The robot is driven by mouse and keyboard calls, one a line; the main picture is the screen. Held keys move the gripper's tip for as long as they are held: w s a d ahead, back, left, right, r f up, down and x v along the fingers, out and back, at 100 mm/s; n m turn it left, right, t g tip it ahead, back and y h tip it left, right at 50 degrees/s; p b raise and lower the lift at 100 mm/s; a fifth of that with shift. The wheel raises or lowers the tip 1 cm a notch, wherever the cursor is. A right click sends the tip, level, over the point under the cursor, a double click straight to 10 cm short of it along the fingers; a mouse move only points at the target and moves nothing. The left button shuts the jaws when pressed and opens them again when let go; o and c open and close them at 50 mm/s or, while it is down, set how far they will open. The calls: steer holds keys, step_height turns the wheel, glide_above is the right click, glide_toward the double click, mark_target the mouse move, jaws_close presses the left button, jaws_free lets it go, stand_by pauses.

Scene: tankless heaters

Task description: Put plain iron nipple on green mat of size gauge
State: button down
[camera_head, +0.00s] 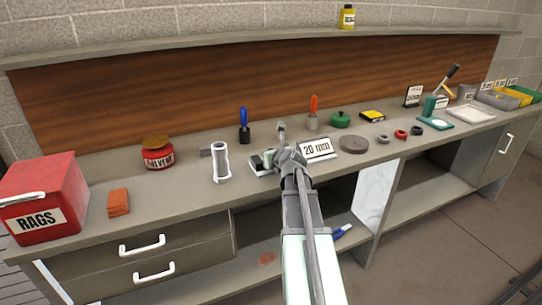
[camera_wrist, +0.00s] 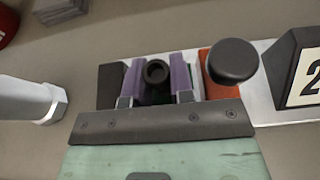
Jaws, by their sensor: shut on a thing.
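In the wrist view my gripper (camera_wrist: 157,85) has its purple-faced fingers shut on a dark hollow nipple (camera_wrist: 156,72), whose open end faces the camera. The nipple is over the left part of the size gauge (camera_wrist: 265,108); I cannot tell whether it touches the gauge. Only a dark green trace shows beneath it, so the green mat is mostly hidden. To its right, a dark round piece (camera_wrist: 232,60) stands on the gauge's orange mat (camera_wrist: 207,77). In the head view my gripper (camera_head: 283,157) is at the gauge, beside its "20 mm" sign (camera_head: 317,149).
A pale pipe fitting (camera_head: 221,162) stands close to the left of the gauge. A blue-handled tool (camera_head: 244,124) and an orange-handled tool (camera_head: 313,112) stand behind. A brown disc (camera_head: 353,144) lies to the right. The bench front by the orange block (camera_head: 118,202) is mostly clear.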

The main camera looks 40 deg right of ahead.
steer(key=shift+f+b, duration=0.3)
steer(key=shift+f, duration=0.1)
